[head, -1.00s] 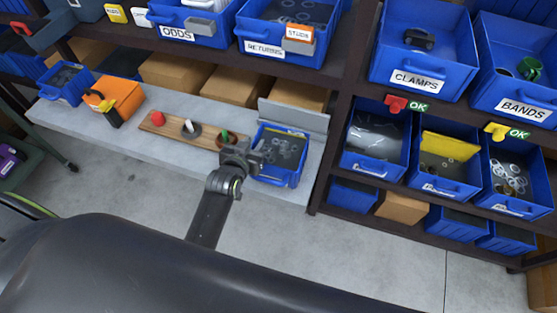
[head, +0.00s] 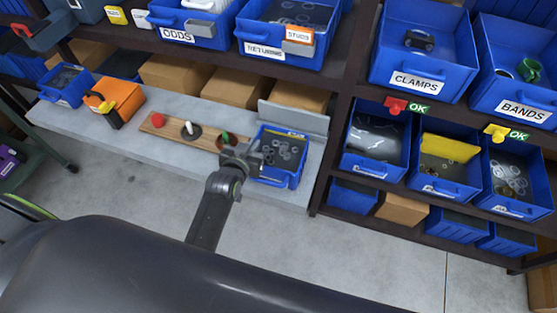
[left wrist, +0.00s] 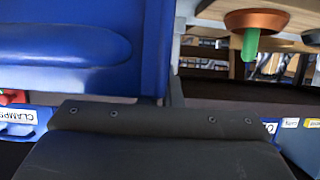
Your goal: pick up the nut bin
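A blue bin (head: 292,181) holding small grey ring-like parts stands on the grey bench, below the shelves. I take it as the nut bin, but I cannot read a label on it. My left gripper (head: 254,161) is at the bin's left side, very close to its wall. In the left wrist view the blue wall (left wrist: 150,45) and a rounded blue part (left wrist: 60,45) fill the upper left, close above my dark gripper body (left wrist: 160,120). The fingertips are not clear, so I cannot tell whether they touch or hold the bin. My right gripper is not in view.
A wooden board (head: 163,127) with red, white and green pegs lies left of the bin. An orange box (head: 122,97) and a small blue bin (head: 66,85) stand farther left. A grey upright plate (head: 295,117) is behind. A dark shelf post (head: 330,150) rises to the right.

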